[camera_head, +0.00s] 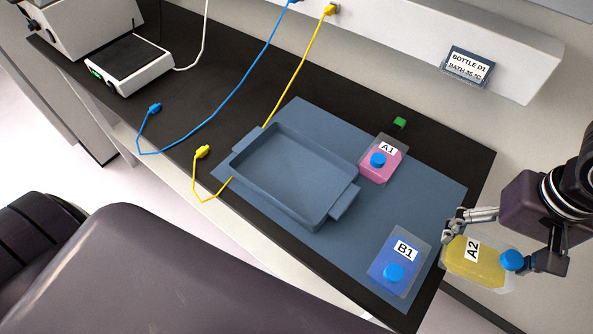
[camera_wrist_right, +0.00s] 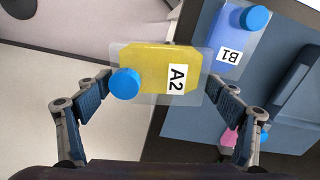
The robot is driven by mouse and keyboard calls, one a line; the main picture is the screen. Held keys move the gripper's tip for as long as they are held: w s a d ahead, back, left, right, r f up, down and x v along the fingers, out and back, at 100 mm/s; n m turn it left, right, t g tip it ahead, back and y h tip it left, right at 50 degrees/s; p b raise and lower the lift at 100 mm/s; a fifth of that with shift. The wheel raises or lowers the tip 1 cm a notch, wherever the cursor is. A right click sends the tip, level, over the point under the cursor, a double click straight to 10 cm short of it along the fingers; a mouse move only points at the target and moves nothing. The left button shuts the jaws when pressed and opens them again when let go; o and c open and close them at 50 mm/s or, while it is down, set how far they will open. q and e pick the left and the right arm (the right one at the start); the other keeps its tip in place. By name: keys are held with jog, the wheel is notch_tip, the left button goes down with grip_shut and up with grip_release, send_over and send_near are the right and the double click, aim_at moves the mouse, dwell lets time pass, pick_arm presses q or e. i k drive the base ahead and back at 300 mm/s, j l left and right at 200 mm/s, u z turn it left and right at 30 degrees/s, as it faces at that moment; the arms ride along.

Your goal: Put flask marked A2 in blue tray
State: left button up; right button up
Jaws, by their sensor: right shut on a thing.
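The flask marked A2 (camera_head: 474,262) holds yellow liquid and has a blue cap. My right gripper (camera_head: 482,240) is shut on it and holds it beyond the right edge of the bench, beside flask B1. In the right wrist view, flask A2 (camera_wrist_right: 150,70) lies between the two fingers of my right gripper (camera_wrist_right: 158,92), its cap to the left. The blue tray (camera_head: 345,200) is empty and sits on the blue-grey mat, left of the flasks. My left gripper is not in view.
A small green block (camera_head: 400,123), blue cable (camera_head: 222,112), yellow cable (camera_head: 293,75) and scale (camera_head: 130,62) lie farther back or left.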

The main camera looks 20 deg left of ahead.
aim_at(273, 162)
jog(key=j+u, duration=0.1)
jog(key=u, duration=0.9)
jog(key=j+u, duration=0.15)
jog(key=u, duration=0.35)
jog(key=j+u, duration=0.1)
jog(key=u, duration=0.4)
jog(key=j+u, duration=0.1)
jog(key=u, duration=0.85)
jog(key=i+j+u, duration=0.1)
jog(key=i, duration=0.35)
jog(key=i+z, duration=0.15)
jog(key=z, duration=0.25)
jog(key=i+z, duration=0.2)
jog(key=z, duration=0.15)
jog(key=i+z, duration=0.2)
jog(key=z, duration=0.2)
jog(key=i+j+z, duration=0.1)
jog(key=z, duration=0.75)
jog(key=i+z, duration=0.1)
jog(key=z, duration=0.4)
jog(key=j+z, duration=0.15)
jog(key=z, duration=0.3)
jog(key=i+z, duration=0.1)
jog(key=z, duration=0.35)
